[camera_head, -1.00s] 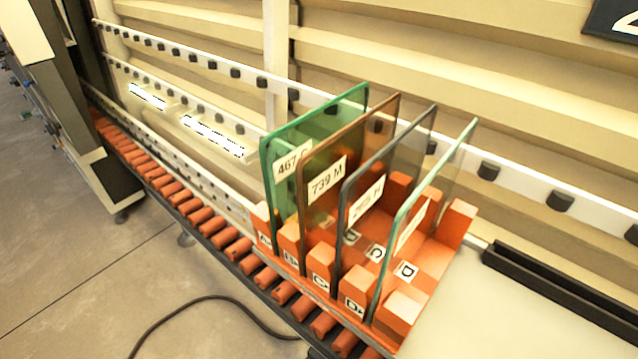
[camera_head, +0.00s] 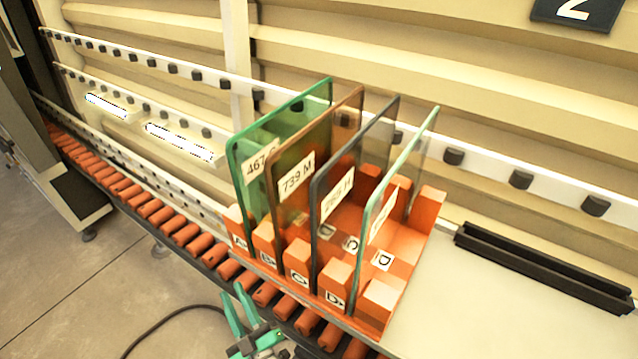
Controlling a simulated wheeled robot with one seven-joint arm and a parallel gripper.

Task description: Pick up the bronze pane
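The bronze pane (camera_head: 318,150), labelled 739 M, stands upright in an orange slotted rack (camera_head: 375,322), in the slot marked B. A green pane (camera_head: 262,135) stands to its left. A dark grey pane (camera_head: 352,150) and a pale clear-green pane (camera_head: 400,180) stand to its right. My gripper (camera_head: 240,302) shows at the bottom edge, with green fingers pointing up. The fingers look apart, with nothing seen between them. It is below and in front of the rack, clear of the panes.
Orange rollers (camera_head: 155,208) run from the rack to the left. A white rail (camera_head: 300,105) with black wheels stands behind. A pale table (camera_head: 465,310) with a black channel (camera_head: 540,265) lies right. A dark cable (camera_head: 165,325) is on the floor.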

